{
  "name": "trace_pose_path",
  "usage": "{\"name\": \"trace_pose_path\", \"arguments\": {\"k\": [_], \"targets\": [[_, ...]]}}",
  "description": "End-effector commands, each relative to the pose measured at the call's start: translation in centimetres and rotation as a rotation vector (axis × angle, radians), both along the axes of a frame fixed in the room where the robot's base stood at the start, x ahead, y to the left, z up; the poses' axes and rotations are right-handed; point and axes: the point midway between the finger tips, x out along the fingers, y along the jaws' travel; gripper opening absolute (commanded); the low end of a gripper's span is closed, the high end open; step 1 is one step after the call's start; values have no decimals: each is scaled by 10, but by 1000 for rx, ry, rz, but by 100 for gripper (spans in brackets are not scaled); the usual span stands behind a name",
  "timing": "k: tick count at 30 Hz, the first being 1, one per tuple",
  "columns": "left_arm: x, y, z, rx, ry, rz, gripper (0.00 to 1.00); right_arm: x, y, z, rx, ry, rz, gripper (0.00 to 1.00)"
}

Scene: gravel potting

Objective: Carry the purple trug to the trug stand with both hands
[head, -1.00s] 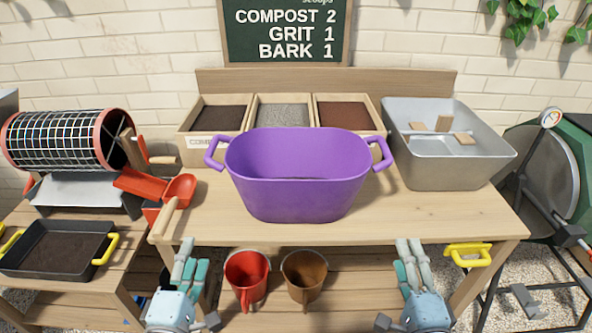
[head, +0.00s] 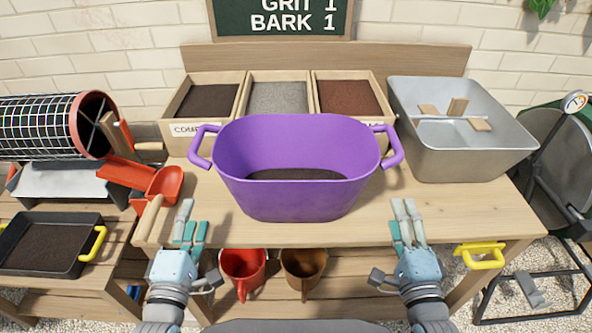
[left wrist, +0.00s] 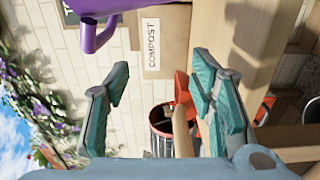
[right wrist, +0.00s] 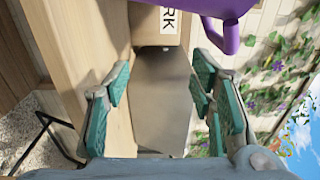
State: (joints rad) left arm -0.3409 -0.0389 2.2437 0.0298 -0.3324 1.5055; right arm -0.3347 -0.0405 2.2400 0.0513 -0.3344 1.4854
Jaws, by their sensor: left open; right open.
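The purple trug (head: 295,195) stands upright on the wooden potting bench, with dark soil-like material in its bottom. Its left handle (head: 202,146) and right handle (head: 393,147) stick out at the sides. The left handle shows at the top of the left wrist view (left wrist: 98,35), the right one at the top of the right wrist view (right wrist: 222,35). My left gripper (head: 188,222) is open and empty, in front of and below the left handle. My right gripper (head: 408,220) is open and empty, in front of and below the right handle. Neither touches the trug. I cannot identify the trug stand.
Behind the trug are bins of compost (head: 208,101), grit (head: 278,98) and bark (head: 348,98). A grey metal tub (head: 470,150) stands right. A red scoop (head: 165,184) lies left of the trug. Red (head: 243,265) and brown (head: 304,265) pots sit below. A yellow handle (head: 481,256) is at right.

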Motion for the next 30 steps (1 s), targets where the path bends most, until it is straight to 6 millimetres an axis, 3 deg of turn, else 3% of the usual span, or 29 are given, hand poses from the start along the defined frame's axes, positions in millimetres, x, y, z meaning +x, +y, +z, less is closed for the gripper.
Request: {"name": "trace_pose_path", "arguments": {"k": [21, 30], "targets": [[132, -1, 1, -1, -1, -3, 50, 130, -2, 1, -2, 0, -3, 50], [133, -17, 0, 0, 0, -3, 50, 131, 14, 0, -1, 1, -4, 50]]}}
